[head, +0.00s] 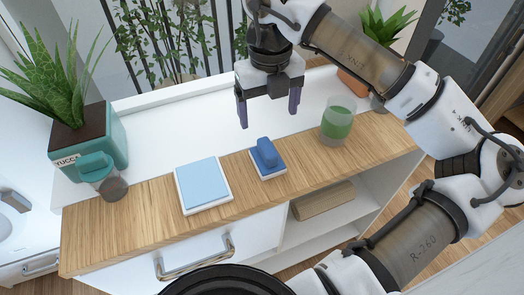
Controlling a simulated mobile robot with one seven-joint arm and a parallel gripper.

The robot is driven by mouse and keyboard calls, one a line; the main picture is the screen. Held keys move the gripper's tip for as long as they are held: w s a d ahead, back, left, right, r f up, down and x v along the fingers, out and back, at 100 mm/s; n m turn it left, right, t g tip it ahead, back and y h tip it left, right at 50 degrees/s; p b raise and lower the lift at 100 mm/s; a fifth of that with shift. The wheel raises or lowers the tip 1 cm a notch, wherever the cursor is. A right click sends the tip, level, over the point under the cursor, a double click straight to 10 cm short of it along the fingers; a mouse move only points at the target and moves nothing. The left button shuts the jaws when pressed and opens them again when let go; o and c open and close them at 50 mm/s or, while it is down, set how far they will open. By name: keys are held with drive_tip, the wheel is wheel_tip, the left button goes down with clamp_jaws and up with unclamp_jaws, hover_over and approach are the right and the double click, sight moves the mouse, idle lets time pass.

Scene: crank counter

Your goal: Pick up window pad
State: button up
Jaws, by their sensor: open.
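A dark blue pad with a raised, rounded grip (267,153) sits on the wooden counter near its middle; I take this to be the window pad. Its flat base is blue with a pale edge below. My gripper (268,115) is open and empty, with its two dark fingers pointing down. In the picture it is just above and behind the pad, apart from it. No part of the pad's top is hidden by the gripper.
A light blue square on a white base (204,184) lies left of the pad. A glass of green liquid (337,124) stands to its right. A teal-lidded jar (103,177) and a teal yucca planter (90,143) stand at the left. A drawer handle (195,261) juts from the front.

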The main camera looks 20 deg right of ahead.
sight(267, 146)
wheel_tip(267, 146, down, 8)
drive_tip(key=shift+a+r+p, duration=0.1)
drive_tip(key=shift+p, duration=0.45)
drive_tip(key=shift+f+p, duration=1.05)
drive_tip(key=shift+f, duration=1.6)
drive_tip(key=shift+c, duration=0.4)
drive_tip(key=c, duration=1)
drive_tip(key=shift+r, duration=0.15)
wheel_tip(267, 146, up, 20)
drive_tip(key=b, duration=0.3)
